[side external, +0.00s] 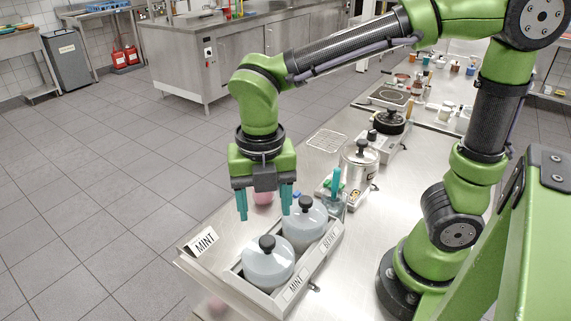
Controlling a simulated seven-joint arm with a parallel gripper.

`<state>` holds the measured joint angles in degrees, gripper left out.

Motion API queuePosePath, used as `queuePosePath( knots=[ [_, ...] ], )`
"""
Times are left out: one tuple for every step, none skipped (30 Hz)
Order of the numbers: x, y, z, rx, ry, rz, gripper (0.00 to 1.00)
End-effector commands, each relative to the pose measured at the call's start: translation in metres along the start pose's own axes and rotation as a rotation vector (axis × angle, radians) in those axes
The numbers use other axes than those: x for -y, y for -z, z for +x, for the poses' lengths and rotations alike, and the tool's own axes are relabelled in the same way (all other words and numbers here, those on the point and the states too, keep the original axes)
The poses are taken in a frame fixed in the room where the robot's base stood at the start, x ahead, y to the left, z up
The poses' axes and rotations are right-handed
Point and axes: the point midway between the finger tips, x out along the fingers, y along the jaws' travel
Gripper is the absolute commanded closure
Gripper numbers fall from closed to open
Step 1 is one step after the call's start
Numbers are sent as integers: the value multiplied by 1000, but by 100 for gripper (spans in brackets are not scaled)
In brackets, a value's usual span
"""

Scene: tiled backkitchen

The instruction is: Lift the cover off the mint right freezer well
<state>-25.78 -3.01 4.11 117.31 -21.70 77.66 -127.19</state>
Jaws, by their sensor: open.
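My gripper (264,205) is open, with its two teal fingers pointing down and nothing gripped between them. It hangs above the steel counter, behind the nearer cover in the picture and left of the farther one. The nearer grey domed cover (268,270) has a black knob and sits on the well labelled MINT (296,284). The farther grey cover (304,226), also black-knobbed, sits on the other well, whose label is only partly legible. Both wells are in one pale rectangular freezer housing (318,264). The wells' insides are hidden by the covers.
A MINT sign (204,240) stands at the counter's left edge. A pink round thing (262,197) shows behind the fingers.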

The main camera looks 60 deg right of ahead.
Motion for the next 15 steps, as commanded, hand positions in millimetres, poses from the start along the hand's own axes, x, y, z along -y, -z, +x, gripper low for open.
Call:
queuePosePath(
  knots=[
    [1,0,10,-2,4,-1,38],
    [0,0,15,-2,3,-1,38],
    [0,0,20,-1,3,0,38],
    [0,0,24,-1,3,0,38],
    [0,0,27,0,2,-1,38],
    [0,0,29,0,1,0,38],
    [0,0,31,0,0,0,38],
    [0,0,32,0,-1,1,38],
    [0,0,34,-1,0,1,38],
    [0,0,37,-1,1,2,38],
    [1,0,40,-1,2,2,38],
    [1,-1,45,-1,3,1,38],
    [1,-1,50,-1,3,0,38],
    [2,-2,55,-1,4,0,38],
    [2,-2,61,-2,4,1,38]
  ],
)
